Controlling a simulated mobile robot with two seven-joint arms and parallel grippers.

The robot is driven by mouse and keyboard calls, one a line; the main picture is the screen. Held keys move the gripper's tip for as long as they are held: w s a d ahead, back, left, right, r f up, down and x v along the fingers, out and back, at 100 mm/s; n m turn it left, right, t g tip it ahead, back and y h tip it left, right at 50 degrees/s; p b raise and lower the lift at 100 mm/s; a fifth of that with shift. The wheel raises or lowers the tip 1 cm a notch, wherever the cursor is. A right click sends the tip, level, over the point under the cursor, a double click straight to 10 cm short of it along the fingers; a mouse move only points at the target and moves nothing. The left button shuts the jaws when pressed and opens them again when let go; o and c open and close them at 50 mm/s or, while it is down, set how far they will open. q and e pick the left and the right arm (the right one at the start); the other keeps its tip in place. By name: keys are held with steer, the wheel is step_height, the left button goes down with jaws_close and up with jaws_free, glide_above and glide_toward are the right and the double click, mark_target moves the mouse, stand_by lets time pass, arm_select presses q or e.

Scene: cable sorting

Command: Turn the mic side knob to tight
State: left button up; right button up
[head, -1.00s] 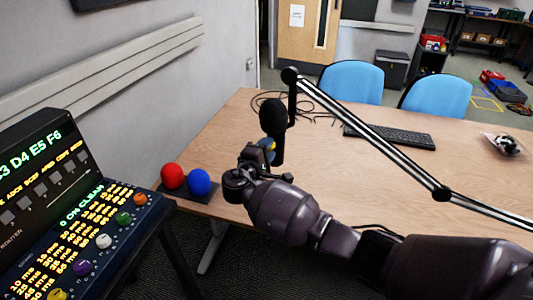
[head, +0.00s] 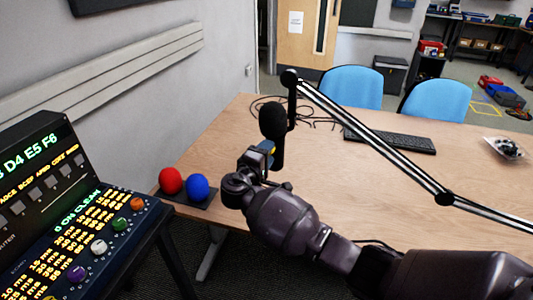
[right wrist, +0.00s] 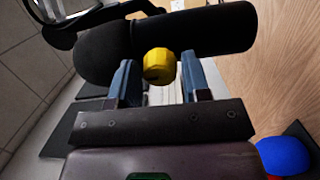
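The black microphone (head: 273,120) hangs from the end of a boom arm (head: 370,135) over the table. In the right wrist view, the microphone body (right wrist: 215,32) lies across the top of the picture, with the yellow side knob (right wrist: 159,66) facing the camera. My right gripper (right wrist: 159,75) is open, with one blue finger on each side of the knob and a visible gap to each. The fingertips come close to the microphone body; I cannot tell whether they touch it. In the head view my right gripper (head: 264,155) is just below the microphone and largely hides the knob. My left gripper is out of view.
A red ball (head: 170,181) and a blue ball (head: 197,187) sit on a dark base at the table's left corner. A lit console (head: 75,235) stands at the left. A keyboard (head: 390,138) and cables lie farther back on the table. The table's middle is mostly clear.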

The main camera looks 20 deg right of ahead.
steer(key=shift+o, duration=1.1)
steer(key=shift+a, duration=0.1)
steer(key=v, duration=1)
steer(key=shift+s+a, duration=0.2)
steer(key=shift+s, duration=0.1)
steer(key=shift+r, duration=0.1)
